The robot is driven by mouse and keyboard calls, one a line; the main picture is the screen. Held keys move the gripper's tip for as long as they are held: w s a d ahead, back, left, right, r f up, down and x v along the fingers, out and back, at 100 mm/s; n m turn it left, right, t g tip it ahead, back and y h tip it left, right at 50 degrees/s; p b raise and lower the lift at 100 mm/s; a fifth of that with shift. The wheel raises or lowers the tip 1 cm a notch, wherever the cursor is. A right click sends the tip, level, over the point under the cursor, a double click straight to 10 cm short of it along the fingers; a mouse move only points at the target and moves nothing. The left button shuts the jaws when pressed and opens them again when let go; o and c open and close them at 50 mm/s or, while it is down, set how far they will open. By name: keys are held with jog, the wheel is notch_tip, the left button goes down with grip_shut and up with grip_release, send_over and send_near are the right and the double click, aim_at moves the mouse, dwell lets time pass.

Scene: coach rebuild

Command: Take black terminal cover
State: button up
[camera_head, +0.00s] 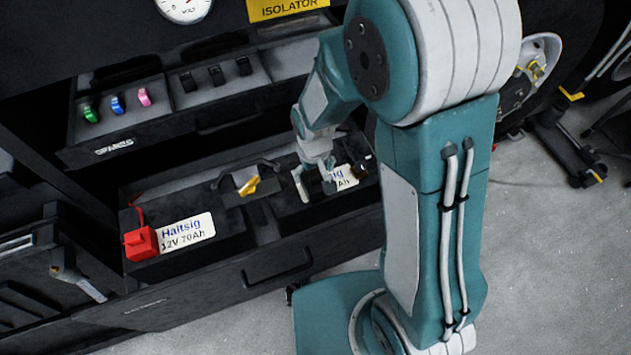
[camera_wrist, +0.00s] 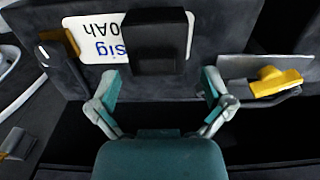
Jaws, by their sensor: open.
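The black terminal cover (camera_wrist: 153,42) is a blocky black cap on the battery, in front of the white label in the wrist view. My gripper (camera_wrist: 161,82) is open, with one teal finger to each side. The cover lies just beyond the fingertips, in line with the gap, and the fingers do not appear to touch it. In the head view my gripper (camera_head: 316,187) points down over the right battery, and the arm and fingers hide much of the cover there.
The left battery (camera_head: 185,237) carries a red terminal cover (camera_head: 141,243). A yellow-handled switch (camera_head: 248,185) sits between the batteries; its handle also shows in the wrist view (camera_wrist: 275,82). Above is a spares tray (camera_head: 116,144) with coloured clips. Open floor lies at front right.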

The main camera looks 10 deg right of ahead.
aim_at(316, 184)
notch_tip(316, 184, down, 5)
jog(key=shift+s+d+r, duration=0.1)
jog(key=shift+d, duration=0.05)
jog(key=c, duration=0.8)
jog(key=shift+c, duration=0.2)
